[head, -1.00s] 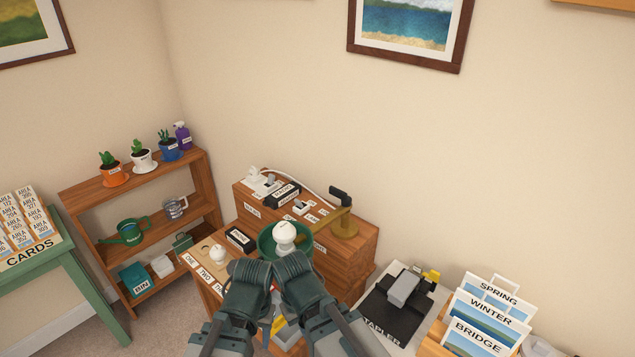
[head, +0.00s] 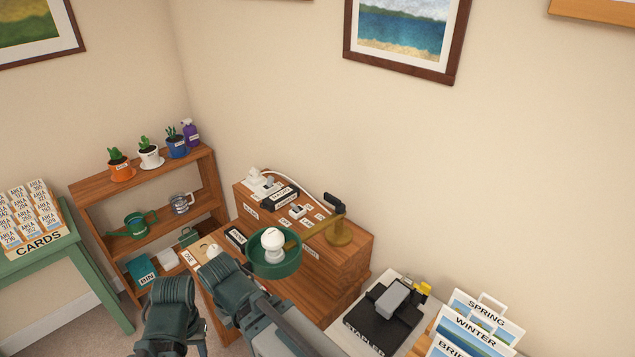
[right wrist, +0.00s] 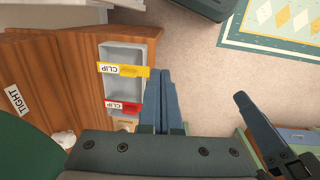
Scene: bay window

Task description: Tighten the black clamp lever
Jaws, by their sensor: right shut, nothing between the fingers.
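A lamp with a brass base (head: 340,239) stands on the wooden cabinet. A black part (head: 334,202), which looks like the clamp lever, sits at the top of its post. The lamp's green shade (head: 284,268) faces up around a white bulb (head: 272,240). A TIGHT label (right wrist: 17,100) shows on wood in the right wrist view. My right gripper (right wrist: 160,72) is shut and empty beside the clip trays, apart from the lever. A dark finger (right wrist: 243,97), probably my left gripper's, shows at right; its jaw state is unclear. In the head view my arms hide both sets of fingertips.
A grey tray (right wrist: 123,55) with yellow and red CLIP labels is close to my right fingers. A black stapler (head: 386,305) and card rack (head: 478,335) stand at right. A plant shelf (head: 95,188) stands at left. Carpet (right wrist: 195,50) is clear beside the cabinet.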

